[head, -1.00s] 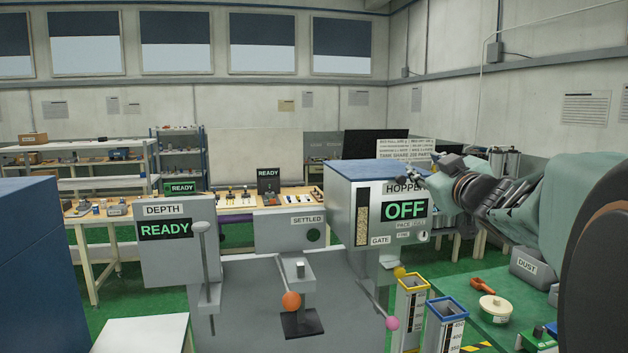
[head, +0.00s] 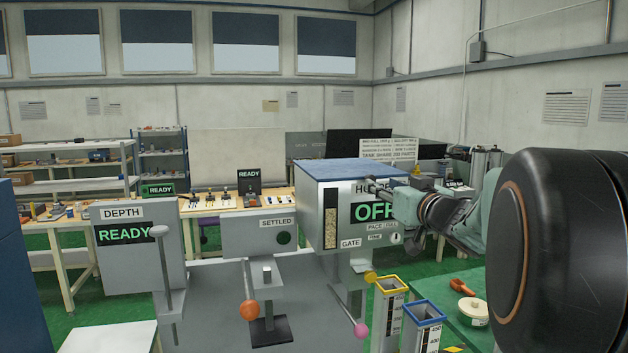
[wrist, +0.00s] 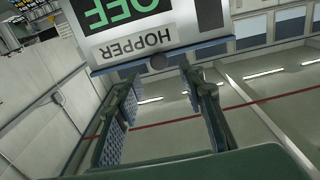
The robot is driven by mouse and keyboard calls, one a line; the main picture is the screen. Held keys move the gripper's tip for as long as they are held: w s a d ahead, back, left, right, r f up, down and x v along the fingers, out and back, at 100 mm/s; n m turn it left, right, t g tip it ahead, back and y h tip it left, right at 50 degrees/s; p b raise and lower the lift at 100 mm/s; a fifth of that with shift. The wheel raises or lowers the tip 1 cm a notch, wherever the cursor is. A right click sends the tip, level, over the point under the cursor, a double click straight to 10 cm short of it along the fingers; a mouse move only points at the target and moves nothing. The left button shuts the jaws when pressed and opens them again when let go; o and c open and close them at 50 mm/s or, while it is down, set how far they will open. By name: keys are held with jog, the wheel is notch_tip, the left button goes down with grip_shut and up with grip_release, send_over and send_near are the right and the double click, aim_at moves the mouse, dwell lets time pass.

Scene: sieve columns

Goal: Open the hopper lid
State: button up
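The hopper (head: 313,218) is a grey box with a flat blue lid (head: 345,169) lying shut on top. Its front has an OFF display (head: 368,212) and a grain window. My gripper (head: 376,186) is at the hopper's upper front edge and hides part of the HOPPER label.
Left of the hopper stand the SETTLED panel (head: 258,235) and the DEPTH panel (head: 125,250). Below are an orange ball handle (head: 250,310) and a pink ball (head: 361,330). Yellow-rimmed (head: 391,284) and blue-rimmed (head: 424,313) columns stand at the front right, beside a green table (head: 455,290).

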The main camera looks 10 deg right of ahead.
aim_at(372, 179)
jog(key=shift+w, duration=2.7)
jog(key=shift+c, duration=0.4)
grip_shut()
